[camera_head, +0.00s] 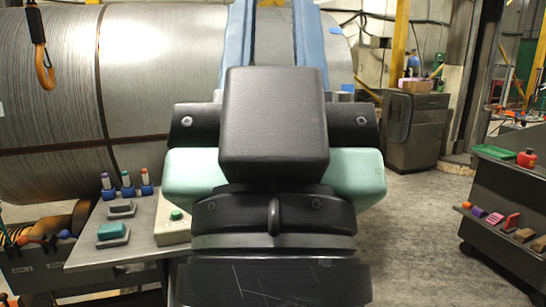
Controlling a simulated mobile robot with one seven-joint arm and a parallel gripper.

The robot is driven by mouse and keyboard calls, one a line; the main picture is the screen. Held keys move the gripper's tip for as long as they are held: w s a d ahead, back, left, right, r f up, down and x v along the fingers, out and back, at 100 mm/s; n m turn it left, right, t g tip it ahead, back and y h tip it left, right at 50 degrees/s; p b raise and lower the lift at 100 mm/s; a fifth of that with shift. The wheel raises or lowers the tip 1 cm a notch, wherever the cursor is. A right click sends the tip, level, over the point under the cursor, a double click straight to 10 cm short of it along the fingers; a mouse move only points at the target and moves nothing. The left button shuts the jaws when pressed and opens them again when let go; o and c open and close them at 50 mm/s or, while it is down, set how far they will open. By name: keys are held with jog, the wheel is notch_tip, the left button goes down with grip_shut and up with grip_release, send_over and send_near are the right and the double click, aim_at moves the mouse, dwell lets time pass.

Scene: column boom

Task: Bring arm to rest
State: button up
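My own arm fills the middle of the head view, with dark grey housings and pale green parts on either side. Blue rails rise behind it to the top edge. My gripper does not show; no fingers can be made out, so whether it holds anything cannot be seen. The arm covers the middle of the scene and the right part of the grey worktable (94,256).
On the worktable are several blue holders (128,191) with coloured tops, a teal block (111,230) and a green-button box (174,222). A large metal coil (50,110) stands behind. A dark cart (496,238) is at right; bare floor (415,225) lies between.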

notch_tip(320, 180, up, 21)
jog(key=p, duration=1.9)
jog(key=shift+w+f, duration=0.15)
